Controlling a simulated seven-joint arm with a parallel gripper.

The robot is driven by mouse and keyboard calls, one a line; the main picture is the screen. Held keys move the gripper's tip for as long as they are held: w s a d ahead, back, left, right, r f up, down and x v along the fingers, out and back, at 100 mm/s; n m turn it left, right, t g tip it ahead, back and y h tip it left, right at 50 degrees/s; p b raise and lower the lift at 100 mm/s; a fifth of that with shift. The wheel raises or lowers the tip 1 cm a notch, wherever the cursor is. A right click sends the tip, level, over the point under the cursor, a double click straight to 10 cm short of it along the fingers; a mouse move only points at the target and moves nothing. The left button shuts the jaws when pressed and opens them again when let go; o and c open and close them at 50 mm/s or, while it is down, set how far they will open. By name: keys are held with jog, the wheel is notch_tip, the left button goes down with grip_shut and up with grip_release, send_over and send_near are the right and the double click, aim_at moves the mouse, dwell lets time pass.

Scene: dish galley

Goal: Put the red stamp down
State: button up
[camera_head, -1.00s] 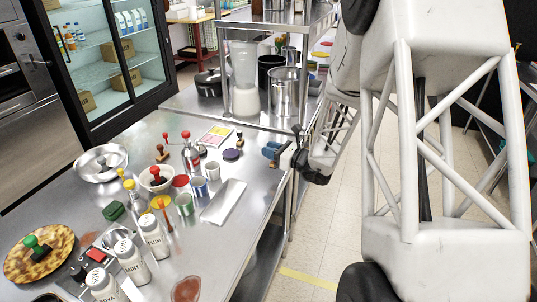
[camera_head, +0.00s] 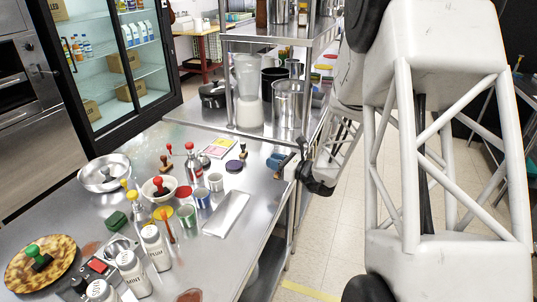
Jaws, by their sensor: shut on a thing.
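My gripper (camera_head: 284,165) is at the right edge of the steel counter (camera_head: 250,182), seen small and from the side. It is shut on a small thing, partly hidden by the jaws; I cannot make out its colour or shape. Blue shows at the jaws, and I cannot tell whether it is part of the gripper. A red-knobbed stamp (camera_head: 158,182) stands in a white bowl (camera_head: 147,192), left of and apart from my gripper. A brown wooden stamp (camera_head: 166,164) stands behind that bowl. A dark stamp (camera_head: 241,148) stands left of my gripper.
White shakers (camera_head: 156,247) and a green stamp on a plate (camera_head: 38,257) are nearer.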

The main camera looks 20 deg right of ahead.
jog(key=w+d, duration=0.1)
jog(key=w, duration=0.3)
jog(key=w+d, duration=0.1)
jog(key=w, duration=0.3)
jog(key=w+d+f, duration=0.1)
jog(key=w, duration=0.4)
jog(key=shift+f, duration=0.1)
jog(key=shift+f, duration=0.1)
jog(key=shift+f, duration=1.65)
jog(key=shift+f, duration=0.15)
jog(key=o, duration=0.9)
